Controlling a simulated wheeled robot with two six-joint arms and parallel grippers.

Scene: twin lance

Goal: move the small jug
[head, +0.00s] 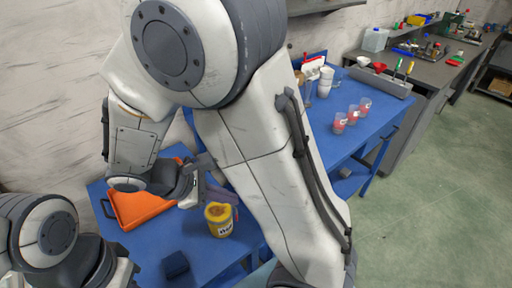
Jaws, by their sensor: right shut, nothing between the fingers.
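My right gripper (212,190) is shut and empty, just above and left of the yellow container in the picture. Whether they touch is unclear. My right arm hides the middle of the scene. My left arm shows at the lower left, and its gripper is not in view.
An orange tray (122,214) lies on the near blue table (215,258), with a dark block (175,264) at the front. On the farther blue table, several cups, red-and-clear (340,123) and white (326,76), stand upright. Green floor (440,190) at right is clear.

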